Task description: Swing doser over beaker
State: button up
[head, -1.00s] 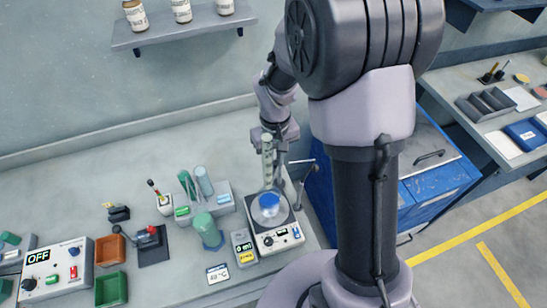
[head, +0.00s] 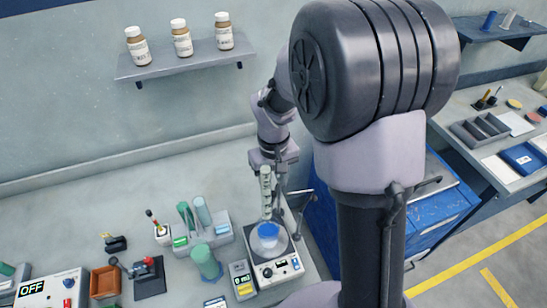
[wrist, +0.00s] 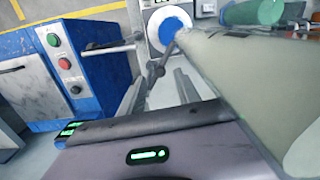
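The beaker (head: 268,231), with a blue top or contents, stands on the plate of a white bench device (head: 275,268). It also shows at the top of the wrist view (wrist: 173,24). The doser (head: 265,185), an upright pale green tube, is beside my gripper (head: 279,178). In the head view its lower end appears just above and behind the beaker; the exact overlap is unclear. In the wrist view the doser (wrist: 250,85) fills the right side. My gripper (wrist: 160,76) has its fingers apart, with a dark rod (wrist: 156,70) between them; contact is not visible.
A small display unit (head: 241,280) stands left of the device. A green cylinder (head: 206,262) and a tube rack (head: 215,232) are further left. A thin lever (head: 303,210) rises at the right. A blue cabinet (head: 430,213) stands beside the bench. A bottle shelf (head: 185,65) is above.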

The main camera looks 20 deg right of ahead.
notch_tip(320, 180, up, 14)
jog(key=p, duration=0.2)
jog(key=shift+p, duration=0.3)
jog(key=shift+s+f, duration=0.1)
